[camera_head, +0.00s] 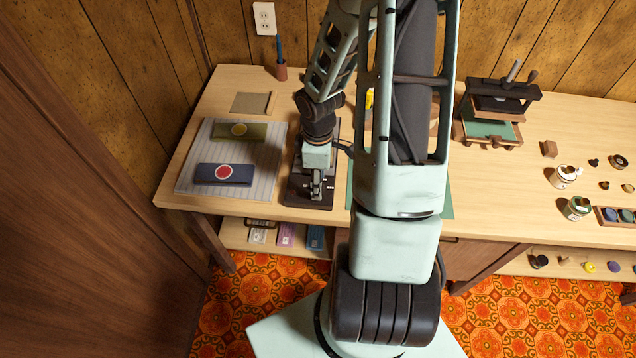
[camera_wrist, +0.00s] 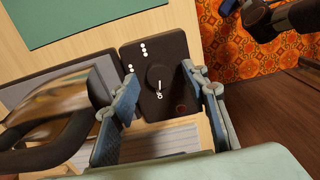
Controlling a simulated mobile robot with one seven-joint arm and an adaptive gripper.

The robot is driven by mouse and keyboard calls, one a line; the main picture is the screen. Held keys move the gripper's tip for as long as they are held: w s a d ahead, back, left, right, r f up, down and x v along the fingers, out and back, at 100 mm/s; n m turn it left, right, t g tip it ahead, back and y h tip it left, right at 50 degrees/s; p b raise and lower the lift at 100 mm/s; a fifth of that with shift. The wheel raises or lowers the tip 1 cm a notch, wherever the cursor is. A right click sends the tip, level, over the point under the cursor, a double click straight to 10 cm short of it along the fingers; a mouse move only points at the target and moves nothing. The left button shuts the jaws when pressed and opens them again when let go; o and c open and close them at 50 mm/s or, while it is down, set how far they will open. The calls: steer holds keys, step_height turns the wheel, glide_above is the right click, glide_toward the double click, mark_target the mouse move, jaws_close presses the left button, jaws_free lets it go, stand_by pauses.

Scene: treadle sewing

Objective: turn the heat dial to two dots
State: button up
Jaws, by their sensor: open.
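The heat dial (camera_wrist: 152,74) is a round dark knob on a dark panel (camera_wrist: 173,50) in the wrist view. A white mark shows on the knob's lower side. Groups of small white dots lie on the panel beside and above the knob, and a dull red round spot lies below right. My gripper (camera_wrist: 160,84) is open, with its blue-padded fingers apart on either side of the dial; contact cannot be told. In the head view, my gripper (camera_head: 317,186) points down over the dark base (camera_head: 325,200), and the dial itself is hidden.
A shiny metal body with a black handle (camera_wrist: 55,142) is close left in the wrist view. A striped pad (camera_head: 190,165) with two folded cloths lies left of my gripper. A green mat (camera_head: 447,204) is partly behind my arm. A press (camera_head: 495,110) stands at right.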

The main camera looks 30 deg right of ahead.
steer(key=shift+f, duration=0.4)
steer(key=shift+c, duration=0.3)
jaws_close()
